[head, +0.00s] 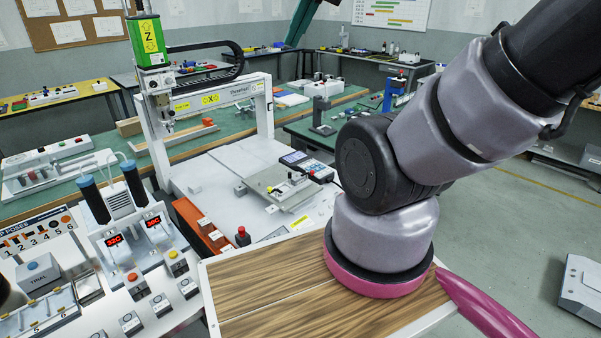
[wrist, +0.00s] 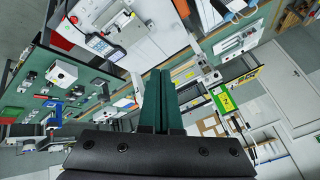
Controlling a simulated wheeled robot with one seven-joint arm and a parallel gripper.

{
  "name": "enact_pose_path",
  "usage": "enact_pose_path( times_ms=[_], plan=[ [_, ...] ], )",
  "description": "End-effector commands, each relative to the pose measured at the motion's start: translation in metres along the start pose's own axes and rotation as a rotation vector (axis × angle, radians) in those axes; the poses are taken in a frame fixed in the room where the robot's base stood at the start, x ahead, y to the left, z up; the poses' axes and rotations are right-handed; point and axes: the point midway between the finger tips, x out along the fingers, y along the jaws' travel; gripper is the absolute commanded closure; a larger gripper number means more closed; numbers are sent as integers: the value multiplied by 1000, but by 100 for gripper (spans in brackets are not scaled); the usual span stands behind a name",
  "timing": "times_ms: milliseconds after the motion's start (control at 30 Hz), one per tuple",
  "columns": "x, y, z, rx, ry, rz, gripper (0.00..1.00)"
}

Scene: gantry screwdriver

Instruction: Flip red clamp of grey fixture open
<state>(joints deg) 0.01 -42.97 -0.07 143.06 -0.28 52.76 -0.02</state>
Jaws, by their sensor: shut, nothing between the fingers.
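The grey fixture (head: 283,188) is a flat grey plate with small parts on top, lying on the white bed of the gantry machine in the middle of the head view. Small dark and light clamp parts sit on it; the red clamp is too small to make out clearly or to tell its position. My gripper (wrist: 160,73) shows in the wrist view as two dark green fingers pressed together, empty and apart from the fixture.
The gantry frame (head: 262,103) with its green Z unit (head: 149,42) stands behind and left of the fixture. A handheld controller (head: 307,165) lies beside it. A red button (head: 242,236) stands in front. A wooden top (head: 265,280) is near my arm. A control panel fills the lower left.

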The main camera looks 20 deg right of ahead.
Motion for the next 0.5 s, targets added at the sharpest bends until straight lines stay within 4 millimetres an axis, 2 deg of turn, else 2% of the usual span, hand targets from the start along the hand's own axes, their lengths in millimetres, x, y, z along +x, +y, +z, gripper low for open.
enact_pose_path(
  times_ms=[167,267,367,500],
  plan=[
    [3,0,-2,7,-5,1,100],
    [15,2,-10,35,-24,7,100],
    [41,5,-25,91,-58,23,100],
    [96,14,-47,199,-110,73,100]
  ],
)
